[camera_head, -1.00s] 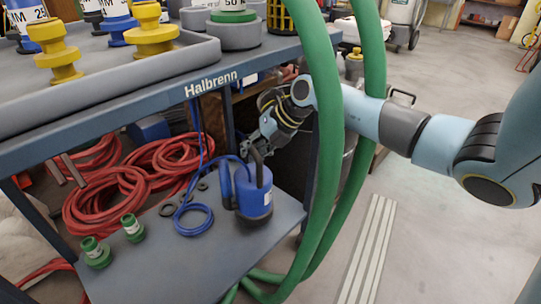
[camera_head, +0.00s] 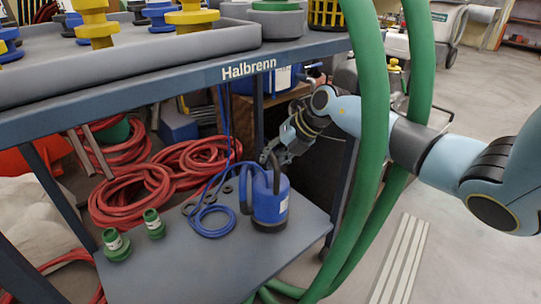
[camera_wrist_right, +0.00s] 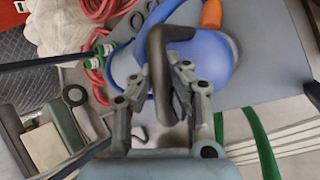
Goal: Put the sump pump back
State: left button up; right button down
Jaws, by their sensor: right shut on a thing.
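The sump pump (camera_head: 269,204) is a blue cylinder with a dark handle on top and a pale label. It stands upright on the lower grey shelf (camera_head: 190,265) of the cart, near its right side. My right gripper (camera_head: 277,158) is above the pump and shut on its handle. In the right wrist view the fingers of the gripper (camera_wrist_right: 162,78) sit on both sides of the dark handle (camera_wrist_right: 158,50), over the blue pump body (camera_wrist_right: 214,55). A blue cable lies coiled (camera_head: 210,222) left of the pump. My left gripper is not in view.
Two green fittings (camera_head: 116,245) stand at the shelf's left. Red hoses (camera_head: 130,200) lie behind it. Thick green hoses (camera_head: 372,150) hang down in front of my right arm. The upper tray (camera_head: 160,68) of the cart holds yellow and blue fittings.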

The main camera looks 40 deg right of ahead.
jog(key=shift+w+r, duration=0.15)
jog(key=shift+r, duration=0.05)
jog(key=shift+f, duration=0.15)
jog(key=c, duration=1.4)
grip_release()
jog(key=shift+f, duration=0.1)
